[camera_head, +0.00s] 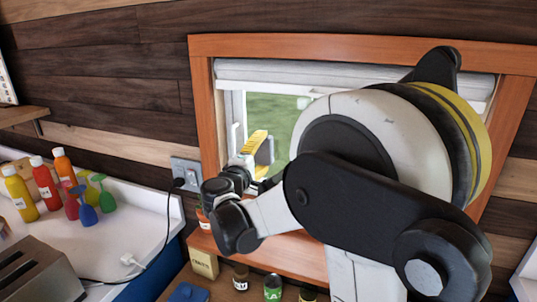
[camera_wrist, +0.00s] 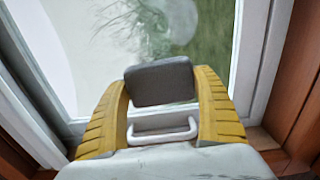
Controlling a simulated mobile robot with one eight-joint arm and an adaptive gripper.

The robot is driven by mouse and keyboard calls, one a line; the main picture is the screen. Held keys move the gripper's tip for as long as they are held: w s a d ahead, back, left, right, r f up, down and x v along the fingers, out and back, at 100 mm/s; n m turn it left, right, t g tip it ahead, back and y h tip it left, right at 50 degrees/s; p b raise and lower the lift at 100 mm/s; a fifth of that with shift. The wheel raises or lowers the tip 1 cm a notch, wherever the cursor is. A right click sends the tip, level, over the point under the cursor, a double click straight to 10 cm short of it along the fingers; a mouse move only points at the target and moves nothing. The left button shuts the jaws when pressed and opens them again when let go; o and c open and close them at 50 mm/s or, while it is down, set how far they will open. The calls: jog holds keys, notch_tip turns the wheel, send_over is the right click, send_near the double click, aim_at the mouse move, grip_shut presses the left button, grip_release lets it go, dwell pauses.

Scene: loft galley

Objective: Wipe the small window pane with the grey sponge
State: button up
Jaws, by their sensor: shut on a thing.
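The grey sponge (camera_wrist: 160,83) is held between the two yellow fingers of my gripper (camera_wrist: 161,86), which is shut on it. The sponge is in front of the lower part of the window pane (camera_wrist: 90,45); I cannot tell whether it touches the glass. A hazy, whitish smear shows on the glass around and above the sponge. In the head view my gripper (camera_head: 256,146) is at the lower left of the pane (camera_head: 264,108). My arm hides much of the window there, and the sponge is hard to make out.
A white window frame (camera_wrist: 254,50) and a wooden surround (camera_head: 205,110) border the pane. A white handle (camera_wrist: 163,130) shows between my fingers. Jars, including a green one (camera_head: 272,287), stand below the window. Bottles (camera_head: 44,182), a toaster (camera_head: 35,272) and a cable are at left.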

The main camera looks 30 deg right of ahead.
jog(key=shift+d+r+p, duration=0.1)
jog(key=shift+r+p, duration=0.85)
jog(key=shift+r, duration=0.35)
jog(key=shift+s+d, duration=3.25)
jog(key=shift+s, duration=1)
jog(key=shift+w+a+f+b, duration=0.1)
jog(key=shift+w+a, duration=1)
jog(key=shift+w, duration=0.3)
jog(key=shift+w+a+r+b, duration=0.1)
jog(key=shift+w+a+b, duration=0.05)
jog(key=shift+w+a, duration=1.15)
jog(key=shift+w+a+f+b, duration=0.1)
jog(key=shift+w+a, duration=0.85)
jog(key=shift+w, duration=0.6)
jog(key=shift+v, duration=3)
jog(key=shift+s, duration=0.1)
jog(key=v, duration=0.3)
